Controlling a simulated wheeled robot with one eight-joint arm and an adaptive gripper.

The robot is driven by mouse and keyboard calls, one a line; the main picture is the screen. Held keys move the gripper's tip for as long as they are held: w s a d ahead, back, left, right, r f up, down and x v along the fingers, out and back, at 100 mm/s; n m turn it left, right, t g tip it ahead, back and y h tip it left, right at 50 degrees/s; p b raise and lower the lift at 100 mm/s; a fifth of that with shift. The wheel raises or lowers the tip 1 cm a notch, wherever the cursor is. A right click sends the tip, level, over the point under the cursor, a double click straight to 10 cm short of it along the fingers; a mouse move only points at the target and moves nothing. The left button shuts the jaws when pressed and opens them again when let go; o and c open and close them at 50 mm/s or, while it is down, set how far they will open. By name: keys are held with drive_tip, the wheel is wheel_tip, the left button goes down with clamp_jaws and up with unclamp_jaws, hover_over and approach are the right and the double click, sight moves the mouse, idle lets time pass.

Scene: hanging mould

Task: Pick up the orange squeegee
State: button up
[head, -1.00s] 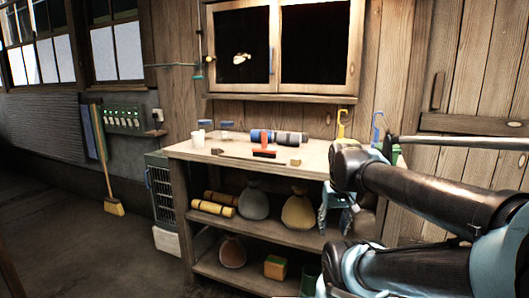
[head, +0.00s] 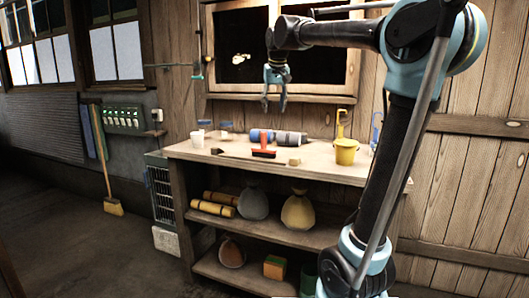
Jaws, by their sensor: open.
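My gripper (head: 275,111) hangs above the bench in front of the cabinet, fingers pointing down. In the picture it is above and slightly right of the squeegee, clearly apart from it. The fingers are spread and empty.
A blue and grey roll (head: 277,136) lies just behind the squeegee. White cups (head: 198,138) stand left, a yellow bucket (head: 346,152) right.

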sight(264, 130)
drive_tip(key=shift+w+a+r+x, duration=0.2)
drive_tip(key=shift+w+a+x, duration=0.2)
drive_tip(key=shift+x, duration=2.35)
drive_tip(key=shift+w+a+r+x, duration=0.15)
drive_tip(key=shift+w+a+x, duration=0.25)
drive_tip(key=shift+x, duration=2.35)
drive_tip(key=shift+w+a+r+x, duration=0.25)
drive_tip(key=shift+a+x, duration=0.3)
drive_tip(key=shift+x, duration=2.15)
drive_tip(key=shift+f, duration=0.1)
clamp_jaws()
